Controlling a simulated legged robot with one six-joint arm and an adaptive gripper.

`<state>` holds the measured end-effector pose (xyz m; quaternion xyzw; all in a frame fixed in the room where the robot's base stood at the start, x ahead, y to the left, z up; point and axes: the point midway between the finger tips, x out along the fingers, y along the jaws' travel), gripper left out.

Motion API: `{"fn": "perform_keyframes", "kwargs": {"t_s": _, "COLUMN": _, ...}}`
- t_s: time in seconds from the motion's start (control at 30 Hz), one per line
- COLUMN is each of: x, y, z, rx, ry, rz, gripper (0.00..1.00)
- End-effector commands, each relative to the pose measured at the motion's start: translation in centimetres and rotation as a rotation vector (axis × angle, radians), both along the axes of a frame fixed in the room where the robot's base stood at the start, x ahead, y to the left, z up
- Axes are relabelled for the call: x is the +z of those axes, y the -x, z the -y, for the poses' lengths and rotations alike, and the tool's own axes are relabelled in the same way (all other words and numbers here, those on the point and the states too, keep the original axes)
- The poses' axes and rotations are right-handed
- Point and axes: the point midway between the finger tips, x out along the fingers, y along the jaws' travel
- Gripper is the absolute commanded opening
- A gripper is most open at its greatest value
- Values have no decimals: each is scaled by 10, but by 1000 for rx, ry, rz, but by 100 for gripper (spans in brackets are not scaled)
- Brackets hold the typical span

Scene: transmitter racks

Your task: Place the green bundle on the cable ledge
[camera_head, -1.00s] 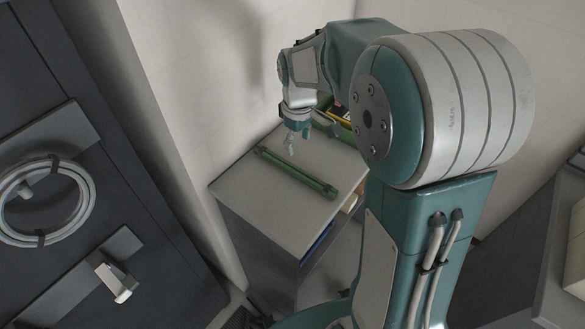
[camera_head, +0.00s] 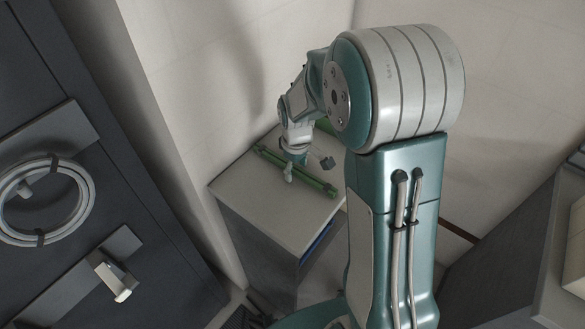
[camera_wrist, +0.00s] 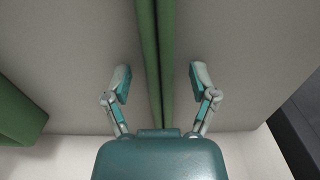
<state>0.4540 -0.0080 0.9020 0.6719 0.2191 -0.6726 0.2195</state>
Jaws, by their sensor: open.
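The green bundle (camera_head: 318,184), long thin rods side by side, lies flat on the pale cabinet top (camera_head: 250,195). In the wrist view the bundle (camera_wrist: 158,60) runs up the middle of the picture. My gripper (camera_head: 308,170) is over the bundle's middle. Its open fingers (camera_wrist: 160,80) stand on either side of the bundle with gaps, not closed on it. On the dark rack at left, a grey ledge (camera_head: 75,128) has a coiled pale cable (camera_head: 80,205) by it. A lower ledge (camera_head: 122,243) carries a white fitting; I cannot tell which is the cable ledge.
A green container (camera_head: 326,126) is at the back of the cabinet top, partly behind my arm; a green shape (camera_wrist: 15,118) also shows at the wrist view's left. Pale walls stand behind the cabinet. The cabinet top's front left is clear.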

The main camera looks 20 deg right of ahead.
Motion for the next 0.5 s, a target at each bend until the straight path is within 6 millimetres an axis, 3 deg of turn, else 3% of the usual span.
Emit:
{"fn": "perform_keyframes", "kwargs": {"t_s": 0.03, "x": 0, "y": 0, "z": 0, "rx": 0, "ry": 0, "rz": 0, "gripper": 66}}
{"fn": "perform_keyframes", "kwargs": {"t_s": 0.17, "x": 0, "y": 0, "z": 0, "rx": 0, "ry": 0, "rz": 0, "gripper": 8}}
{"fn": "perform_keyframes", "kwargs": {"t_s": 0.2, "x": 0, "y": 0, "z": 0, "rx": 0, "ry": 0, "rz": 0, "gripper": 0}}
{"fn": "perform_keyframes", "kwargs": {"t_s": 0.5, "x": 0, "y": 0, "z": 0, "rx": 0, "ry": 0, "rz": -1, "gripper": 0}}
